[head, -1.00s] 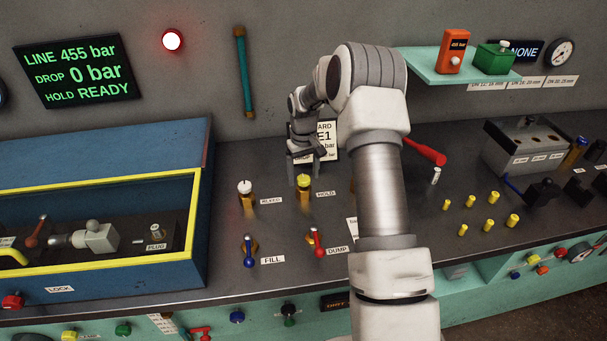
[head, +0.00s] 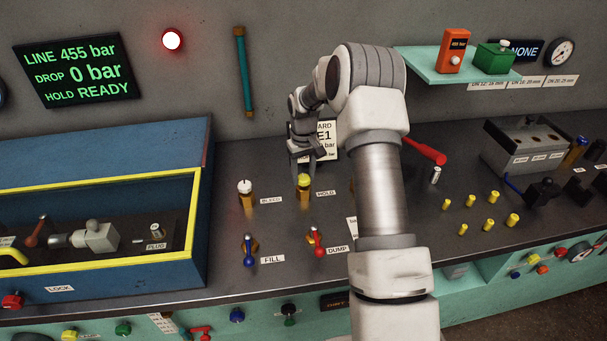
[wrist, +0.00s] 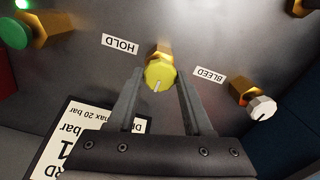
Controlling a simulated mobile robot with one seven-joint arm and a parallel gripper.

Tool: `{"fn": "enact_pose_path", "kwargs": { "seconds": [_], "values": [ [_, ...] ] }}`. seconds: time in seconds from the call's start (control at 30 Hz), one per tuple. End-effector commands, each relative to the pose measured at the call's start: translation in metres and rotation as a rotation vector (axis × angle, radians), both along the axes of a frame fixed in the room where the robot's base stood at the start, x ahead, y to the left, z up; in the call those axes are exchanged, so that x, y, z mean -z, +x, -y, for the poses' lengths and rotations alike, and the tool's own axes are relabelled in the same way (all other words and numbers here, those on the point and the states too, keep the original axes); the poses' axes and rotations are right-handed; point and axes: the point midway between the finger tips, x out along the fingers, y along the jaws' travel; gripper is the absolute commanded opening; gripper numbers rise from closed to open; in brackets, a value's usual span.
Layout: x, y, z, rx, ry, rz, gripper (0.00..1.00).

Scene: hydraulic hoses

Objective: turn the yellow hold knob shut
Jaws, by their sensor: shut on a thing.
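The yellow hold knob (head: 304,180) sits on a brass valve body on the bench, beside the HOLD label. In the wrist view the yellow hold knob (wrist: 160,73) shows a pale pointer line on its face, pointing toward the gripper body and slightly left. My gripper (wrist: 162,80) has one finger on each side of the knob and is shut on it. In the head view my gripper (head: 304,174) comes down from behind the knob. The exact finger contact is too small to see there.
The white bleed knob (head: 245,186) stands left of the hold knob. The blue fill lever (head: 249,250) and red dump lever (head: 317,240) are in front. A standing card (head: 327,140) is close behind my gripper. The wall display (head: 76,71) reads LINE 455 bar, DROP 0 bar, HOLD READY.

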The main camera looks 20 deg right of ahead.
Motion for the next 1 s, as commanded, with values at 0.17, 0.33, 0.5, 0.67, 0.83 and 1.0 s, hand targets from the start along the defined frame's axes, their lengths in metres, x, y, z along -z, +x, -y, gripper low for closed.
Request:
{"fn": "enact_pose_path", "kwargs": {
  "seconds": [0.17, 0.33, 0.5, 0.67, 0.83, 1.0],
  "values": [
    [0.0005, 0.0003, 0.0002, 0.058, -0.001, 0.001, 0.00],
    [0.0006, 0.0008, -0.0003, 0.169, -0.001, 0.002, 0.00],
    [0.0008, 0.0007, 0.0000, 0.320, -0.002, 0.002, 0.00],
    [0.0005, 0.0006, 0.0000, 0.474, -0.001, 0.002, 0.00],
    [-0.0002, 0.0005, 0.0000, 0.636, -0.001, 0.002, 0.00],
    [-0.0006, 0.0005, 0.0003, 0.797, -0.001, 0.002, 0.00]
  ]
}}
